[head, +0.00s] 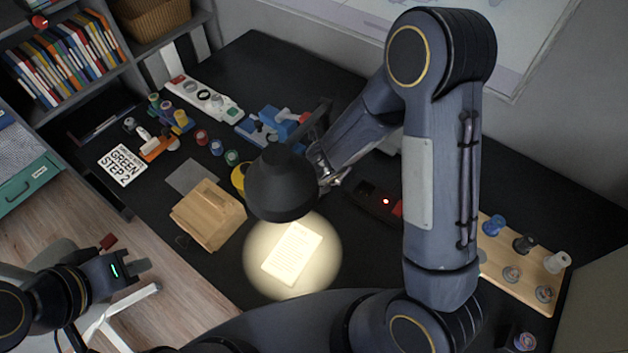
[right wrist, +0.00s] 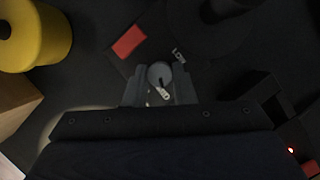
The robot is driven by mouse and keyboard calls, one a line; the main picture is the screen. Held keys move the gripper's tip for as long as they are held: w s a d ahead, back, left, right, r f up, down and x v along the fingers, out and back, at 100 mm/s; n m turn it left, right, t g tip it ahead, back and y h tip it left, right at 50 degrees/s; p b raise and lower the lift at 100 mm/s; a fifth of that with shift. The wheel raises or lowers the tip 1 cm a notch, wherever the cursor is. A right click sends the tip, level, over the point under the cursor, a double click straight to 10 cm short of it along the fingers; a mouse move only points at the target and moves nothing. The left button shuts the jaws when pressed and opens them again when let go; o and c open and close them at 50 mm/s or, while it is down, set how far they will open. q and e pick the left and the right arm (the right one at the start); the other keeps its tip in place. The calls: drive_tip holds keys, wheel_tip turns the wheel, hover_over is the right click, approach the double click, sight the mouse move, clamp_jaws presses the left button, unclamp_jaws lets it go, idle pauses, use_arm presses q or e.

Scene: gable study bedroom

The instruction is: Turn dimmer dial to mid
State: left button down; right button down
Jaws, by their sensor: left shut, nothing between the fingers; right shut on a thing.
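The dimmer dial (right wrist: 159,73) is a small round grey knob with a pale pointer mark, seen in the right wrist view on a dark surface. My right gripper (right wrist: 159,89) is shut on the dial, with one finger on each side. In the head view the right gripper (head: 328,180) is partly behind the black desk lamp (head: 282,183), and I cannot make out the dial there. The lamp is lit. My left gripper (head: 141,266) is shut and empty, over the floor at lower left.
The lamp lights a paper card (head: 292,254). A wooden box (head: 208,214), a yellow roll (right wrist: 35,35) and a black device with a red light (head: 374,202) are near the right gripper. A peg board (head: 520,262) stands at right. A bookshelf is at upper left.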

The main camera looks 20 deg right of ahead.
drive_tip(key=shift+w+m, duration=0.1)
drive_tip(key=shift+m, duration=0.2)
idle(0.4)
drive_tip(key=c, duration=1.2)
unclamp_jaws()
drive_tip(key=shift+r, duration=0.1)
